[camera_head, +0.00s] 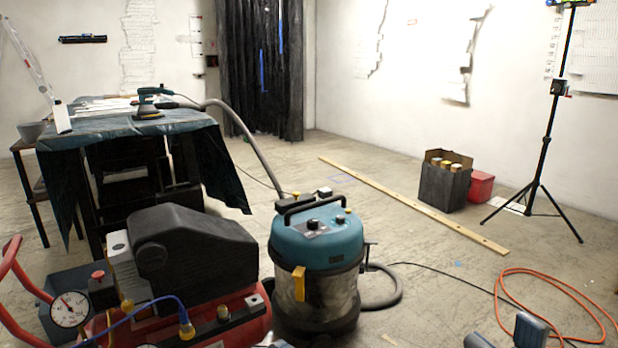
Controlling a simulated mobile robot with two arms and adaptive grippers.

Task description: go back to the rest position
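My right gripper (504,336) shows at the bottom edge, right of centre. Its two blue-grey fingertips stand apart with a gap between them, and nothing shows in the gap. The rest of this gripper and its arm are below the picture. I cannot make out my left gripper in this view. The task names no object.
A teal vacuum (318,246) stands at centre and a red-and-black compressor (190,253) at lower left, before a draped table (90,127). An orange hose (556,270) lies right, near a tripod (546,140).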

